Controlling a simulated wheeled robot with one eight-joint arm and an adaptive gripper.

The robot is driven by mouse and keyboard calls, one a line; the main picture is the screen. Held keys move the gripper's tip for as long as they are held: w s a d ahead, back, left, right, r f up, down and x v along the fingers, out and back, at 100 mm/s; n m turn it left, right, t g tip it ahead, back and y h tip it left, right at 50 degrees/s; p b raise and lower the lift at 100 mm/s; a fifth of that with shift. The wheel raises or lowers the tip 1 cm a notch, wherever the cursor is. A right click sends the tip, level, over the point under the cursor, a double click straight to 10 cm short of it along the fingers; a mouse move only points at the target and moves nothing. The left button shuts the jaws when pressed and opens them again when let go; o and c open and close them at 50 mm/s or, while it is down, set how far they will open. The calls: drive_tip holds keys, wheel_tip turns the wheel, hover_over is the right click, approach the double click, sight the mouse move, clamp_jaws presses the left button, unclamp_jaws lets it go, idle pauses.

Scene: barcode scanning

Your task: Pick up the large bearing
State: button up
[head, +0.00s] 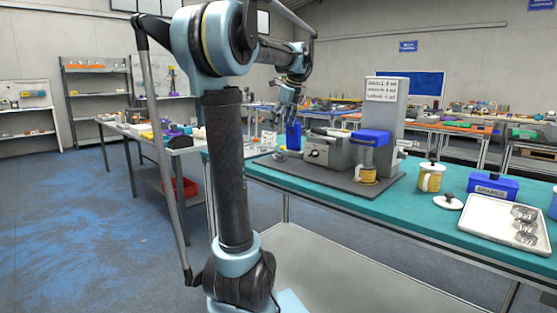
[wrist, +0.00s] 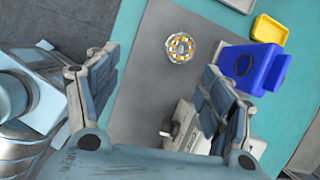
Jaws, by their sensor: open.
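A round bearing (wrist: 181,47) with a metallic ring and orange and white spots lies flat on the grey mat (wrist: 150,75) in the wrist view. It is the only bearing in that view. My gripper (wrist: 157,62) is open and empty, its two fingers wide apart. The bearing lies beyond the fingertips, nearer the right finger, and appears apart from both. In the head view my gripper (head: 286,98) hangs above the far left end of the teal workbench (head: 400,210). Three round metallic parts (head: 524,225) lie in a white tray (head: 484,222) at the right; their type is unclear.
A blue bin (wrist: 268,72) stands close to the right finger, with a yellow tray (wrist: 268,30) behind it. A grey machine (head: 378,110) with a sign stands on the bench. A yellow-and-white pot (head: 430,180) and a blue box (head: 492,188) stand farther right.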

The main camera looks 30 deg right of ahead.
drive_tip(key=d+r+m, duration=0.2)
drive_tip(key=d+m, duration=0.1)
drive_tip(key=d, duration=0.2)
hover_over(280, 156)
drive_tip(key=d, duration=0.3)
wheel_tip(280, 156, down, 11)
drive_tip(key=shift+s+a+r, duration=0.1)
drive_tip(key=shift+a+x, duration=0.2)
drive_tip(key=shift+x, duration=1.3)
drive_tip(key=shift+a+x, duration=0.2)
drive_tip(key=shift+x, duration=1.3)
drive_tip(key=shift+r, duration=0.1)
drive_tip(key=c, duration=1.3)
